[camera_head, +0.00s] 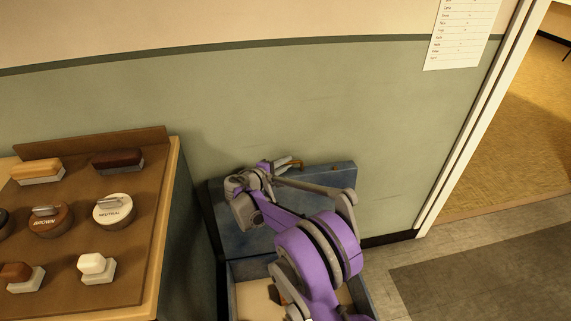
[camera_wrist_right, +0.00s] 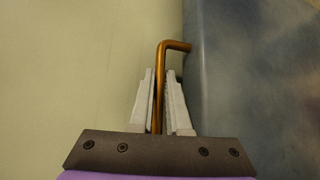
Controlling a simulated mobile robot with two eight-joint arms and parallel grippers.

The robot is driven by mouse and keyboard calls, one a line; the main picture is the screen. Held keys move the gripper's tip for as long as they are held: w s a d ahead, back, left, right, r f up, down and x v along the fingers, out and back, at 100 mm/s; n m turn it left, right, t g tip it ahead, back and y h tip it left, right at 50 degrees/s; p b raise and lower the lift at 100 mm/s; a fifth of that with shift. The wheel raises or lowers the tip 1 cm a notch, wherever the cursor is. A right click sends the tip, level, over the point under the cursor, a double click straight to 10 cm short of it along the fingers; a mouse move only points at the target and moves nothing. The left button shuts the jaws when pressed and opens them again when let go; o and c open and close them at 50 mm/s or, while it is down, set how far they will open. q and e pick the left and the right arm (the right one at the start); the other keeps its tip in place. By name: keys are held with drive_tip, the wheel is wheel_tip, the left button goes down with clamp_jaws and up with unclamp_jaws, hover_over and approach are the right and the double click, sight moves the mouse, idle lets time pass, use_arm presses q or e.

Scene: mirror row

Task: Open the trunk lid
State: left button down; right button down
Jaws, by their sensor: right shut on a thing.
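The blue-grey trunk stands against the wall, and its lid (camera_head: 323,181) is raised, leaning near upright at the wall. The lid also fills the right side of the right wrist view (camera_wrist_right: 258,75). A copper-coloured bar handle (camera_head: 297,164) sticks out from the lid's edge. In the right wrist view the handle (camera_wrist_right: 161,72) passes between the two fingers of my right gripper (camera_wrist_right: 161,100), which is shut on it. In the head view my right gripper (camera_head: 277,167) is at the lid's upper edge. My arm hides much of the trunk's open box (camera_head: 232,298). My left gripper is out of view.
A counter (camera_head: 153,235) with shoe-polish tins and brushes stands close on the left. The green wall (camera_head: 390,120) is right behind the lid. A white door frame (camera_head: 470,125) and open floor (camera_head: 460,280) lie to the right.

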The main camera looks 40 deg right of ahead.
idle(0.3)
drive_tip(key=shift+m+t+h, duration=0.3)
drive_tip(key=shift+m+h, duration=0.4)
drive_tip(key=s+a, duration=0.1)
drive_tip(key=s, duration=0.1)
drive_tip(key=s+a, duration=0.1)
drive_tip(key=s, duration=0.1)
drive_tip(key=s+a+r, duration=0.1)
drive_tip(key=s, duration=0.1)
drive_tip(key=shift+s+a, duration=0.3)
drive_tip(key=shift+a, duration=0.05)
drive_tip(key=c, duration=0.9)
unclamp_jaws()
drive_tip(key=p+v, duration=0.1)
drive_tip(key=v, duration=0.9)
drive_tip(key=shift+s+a+p, duration=0.1)
drive_tip(key=shift+a+p, duration=0.25)
drive_tip(key=shift+a, duration=0.05)
